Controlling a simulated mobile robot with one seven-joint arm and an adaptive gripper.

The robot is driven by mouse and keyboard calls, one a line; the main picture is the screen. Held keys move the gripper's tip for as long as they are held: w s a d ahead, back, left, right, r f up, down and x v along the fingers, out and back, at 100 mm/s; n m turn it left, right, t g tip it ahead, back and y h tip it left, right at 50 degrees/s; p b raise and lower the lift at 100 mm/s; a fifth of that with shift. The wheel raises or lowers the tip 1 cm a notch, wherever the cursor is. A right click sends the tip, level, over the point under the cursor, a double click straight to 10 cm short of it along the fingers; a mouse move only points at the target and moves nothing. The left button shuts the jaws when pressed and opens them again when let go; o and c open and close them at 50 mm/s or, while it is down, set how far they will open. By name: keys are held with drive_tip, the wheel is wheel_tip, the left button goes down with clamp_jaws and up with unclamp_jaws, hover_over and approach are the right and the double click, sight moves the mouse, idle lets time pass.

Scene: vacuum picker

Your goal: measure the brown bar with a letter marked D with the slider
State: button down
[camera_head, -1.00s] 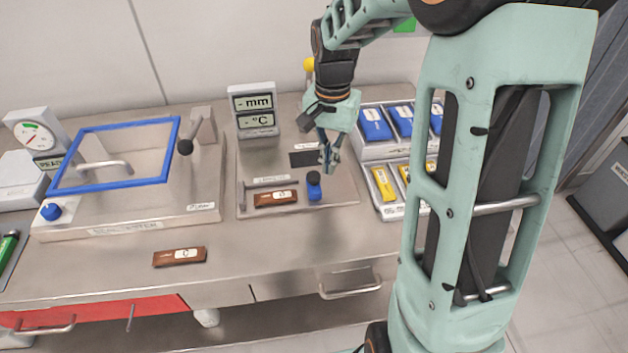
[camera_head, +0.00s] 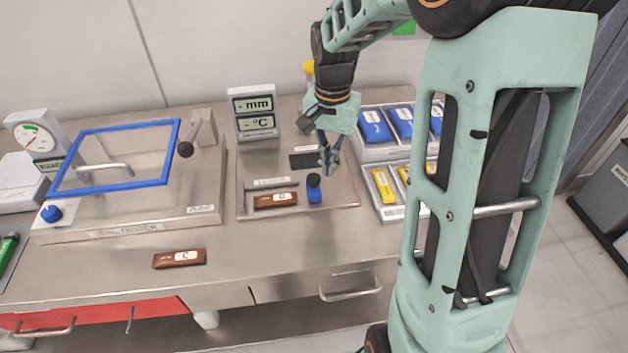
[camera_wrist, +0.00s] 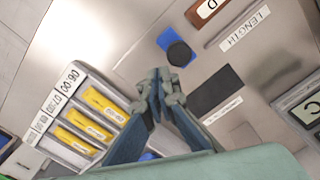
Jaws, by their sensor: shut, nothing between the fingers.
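A brown bar with a white label (camera_head: 275,200) lies on the measuring plate (camera_head: 345,193), along the rail marked LENGTH. Its label reads D in the wrist view (camera_wrist: 207,8). The slider, a blue block with a black knob (camera_head: 314,190), stands just right of the bar, with a small gap seeming to separate them. In the wrist view the slider (camera_wrist: 178,52) is just beyond my fingertips. My gripper (camera_head: 328,172) is shut and empty, above the plate and slightly right of and behind the slider. The display (camera_head: 254,110) shows dashes before mm and °C.
Another brown bar marked C (camera_head: 180,258) lies on the bench in front. The seal tester with its blue-framed lid (camera_head: 115,185) stands left. Trays of blue and yellow packs (camera_head: 385,208) stand right. A dark pad (camera_head: 304,160) lies on the plate behind the slider.

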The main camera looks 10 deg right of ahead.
sight(314, 185)
drive_tip(key=shift+f, duration=0.1)
drive_tip(key=shift+f+b, duration=1.05)
drive_tip(key=shift+f, duration=0.4)
drive_tip(key=shift+a, duration=2.6)
idle(3.8)
